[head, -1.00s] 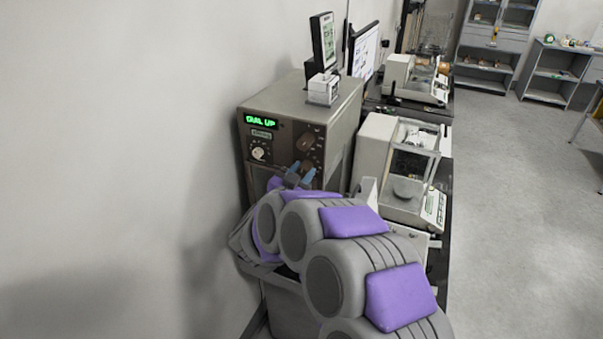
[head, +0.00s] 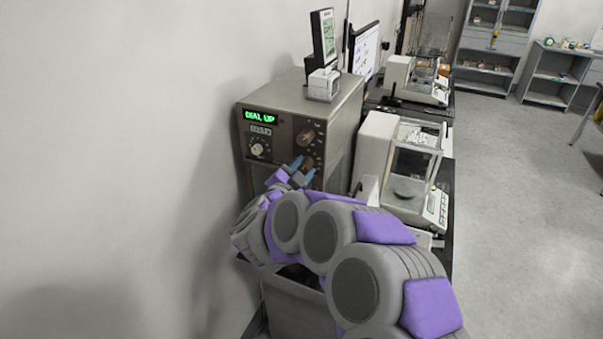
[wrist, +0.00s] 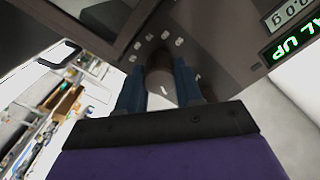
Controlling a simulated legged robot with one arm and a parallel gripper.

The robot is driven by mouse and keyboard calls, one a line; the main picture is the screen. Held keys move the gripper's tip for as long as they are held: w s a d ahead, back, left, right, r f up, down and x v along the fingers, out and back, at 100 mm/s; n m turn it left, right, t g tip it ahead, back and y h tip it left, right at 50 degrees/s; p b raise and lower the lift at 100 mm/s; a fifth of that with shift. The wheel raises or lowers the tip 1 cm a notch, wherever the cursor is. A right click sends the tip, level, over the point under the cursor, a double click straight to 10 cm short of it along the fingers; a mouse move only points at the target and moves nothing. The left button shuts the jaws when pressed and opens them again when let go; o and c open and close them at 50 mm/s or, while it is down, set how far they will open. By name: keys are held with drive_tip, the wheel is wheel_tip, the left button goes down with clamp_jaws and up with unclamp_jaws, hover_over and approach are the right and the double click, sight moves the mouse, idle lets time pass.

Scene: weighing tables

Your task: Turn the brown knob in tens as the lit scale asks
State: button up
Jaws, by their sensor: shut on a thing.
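The scale (head: 290,95) is a grey cabinet with a brown front in the head view. Its lit green display (head: 261,116) reads "DIAL UP"; part of it also shows upside down in the wrist view (wrist: 293,36). The brown knob (wrist: 160,78) sits between the two blue fingers of my gripper (wrist: 160,85), which is shut on it. In the head view my gripper (head: 304,168) is at the lower brown knob, partly hiding it. An upper brown knob (head: 306,136) is free above. A small pale dial (head: 257,150) is on the left.
A small white device with an upright screen (head: 323,38) stands on the cabinet. A glass-sided balance (head: 373,150) stands close on the right, another balance (head: 399,75) behind. A plain wall is on the left. Open floor (head: 520,180) lies to the right.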

drive_tip(key=shift+r+m, duration=0.1)
drive_tip(key=shift+m, duration=0.2)
drive_tip(key=o, duration=1)
drive_tip(key=shift+o, duration=0.2)
drive_tip(key=shift+s, duration=0.1)
drive_tip(key=p+v, duration=0.2)
drive_tip(key=v, duration=1.5)
drive_tip(key=shift+a, duration=0.15)
idle(0.4)
